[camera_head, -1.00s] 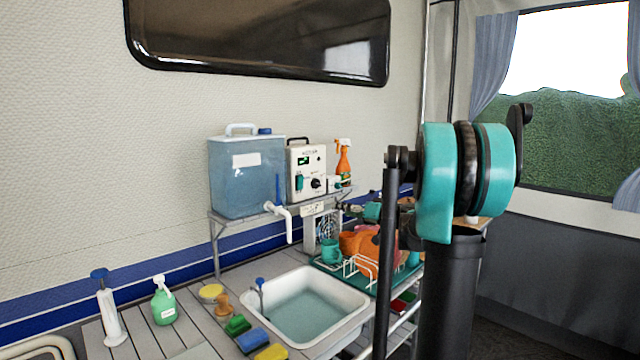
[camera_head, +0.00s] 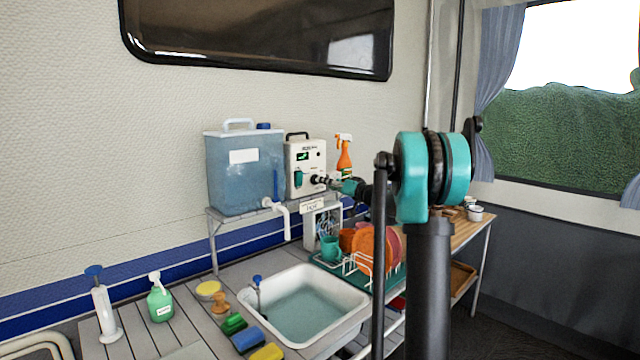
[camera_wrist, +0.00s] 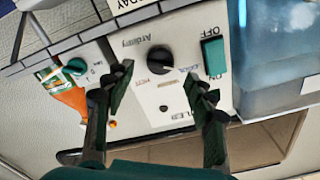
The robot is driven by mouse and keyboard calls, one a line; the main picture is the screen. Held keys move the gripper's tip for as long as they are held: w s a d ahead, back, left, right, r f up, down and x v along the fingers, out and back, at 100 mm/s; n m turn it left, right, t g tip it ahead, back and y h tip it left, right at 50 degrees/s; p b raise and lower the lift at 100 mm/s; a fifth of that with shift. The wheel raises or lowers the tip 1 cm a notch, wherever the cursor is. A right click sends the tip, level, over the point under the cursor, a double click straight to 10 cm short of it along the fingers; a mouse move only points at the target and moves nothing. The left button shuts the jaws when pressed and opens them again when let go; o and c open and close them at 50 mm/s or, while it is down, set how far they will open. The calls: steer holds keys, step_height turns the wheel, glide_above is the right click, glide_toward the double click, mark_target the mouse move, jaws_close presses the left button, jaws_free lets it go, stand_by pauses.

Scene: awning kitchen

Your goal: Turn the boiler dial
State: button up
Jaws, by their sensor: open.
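The white boiler box (camera_head: 294,158) stands on a raised shelf against the wall, with a lit green display and a green switch on its front. Its black round dial (camera_wrist: 160,60) shows in the wrist view, upside down in the picture. My gripper (camera_head: 328,181) reaches the box from the right at dial height. In the wrist view my gripper (camera_wrist: 159,74) is open, with one finger on each side of the dial and gaps to it. I cannot tell how far the fingertips are from the panel. In the head view my gripper largely hides the dial.
A blue water tank (camera_head: 243,172) stands close beside the box, with the green switch (camera_wrist: 213,56) between tank and dial. An orange spray bottle (camera_head: 344,155) and a teal knob (camera_wrist: 77,66) are on the other side. Below are a sink (camera_head: 340,292) and dish rack.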

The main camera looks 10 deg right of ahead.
steer(key=shift+x, duration=2.4)
steer(key=c, duration=1.2)
